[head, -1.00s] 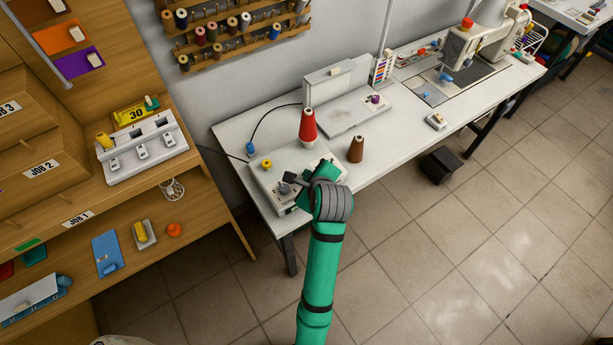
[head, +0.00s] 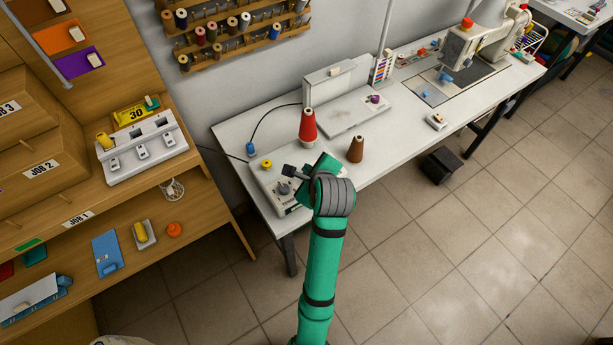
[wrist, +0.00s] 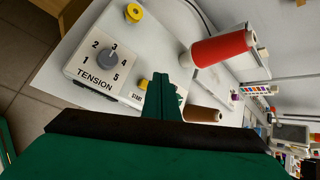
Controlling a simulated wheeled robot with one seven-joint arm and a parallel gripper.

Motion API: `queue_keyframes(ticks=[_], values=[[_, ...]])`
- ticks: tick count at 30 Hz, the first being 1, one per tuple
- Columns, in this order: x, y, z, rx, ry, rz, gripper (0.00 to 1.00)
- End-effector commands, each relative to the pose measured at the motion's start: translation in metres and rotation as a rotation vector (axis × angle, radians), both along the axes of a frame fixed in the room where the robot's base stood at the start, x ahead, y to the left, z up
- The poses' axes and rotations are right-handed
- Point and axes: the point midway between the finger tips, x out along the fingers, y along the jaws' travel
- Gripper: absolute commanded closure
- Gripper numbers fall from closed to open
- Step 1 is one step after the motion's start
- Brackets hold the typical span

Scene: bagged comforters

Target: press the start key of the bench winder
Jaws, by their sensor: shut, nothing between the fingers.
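The bench winder (head: 262,183) is a pale box at the near left end of the white table. In the wrist view its sloped face shows a grey TENSION dial (wrist: 108,60) with numbers and a START label (wrist: 136,97). A small yellow key (wrist: 144,85) shows just above that label, partly hidden behind my fingers. My gripper (wrist: 161,82) is shut and empty, its tips over or just beside the key. I cannot tell whether they touch it. In the head view my gripper (head: 289,172) is above the winder's right part.
A red thread cone (head: 308,126) and a brown cone (head: 355,149) stand close to the right of the winder. A yellow knob (wrist: 134,12) sits on the winder's far corner. A wooden shelf unit (head: 215,213) is at the left.

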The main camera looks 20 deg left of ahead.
Motion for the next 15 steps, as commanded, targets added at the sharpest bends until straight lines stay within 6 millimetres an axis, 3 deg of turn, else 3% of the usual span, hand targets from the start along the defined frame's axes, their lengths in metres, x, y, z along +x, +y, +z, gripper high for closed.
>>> queue_keyframes(ticks=[15], values=[[0.000,0.000,0.038,-0.001,-0.001,0.000,1.00]])
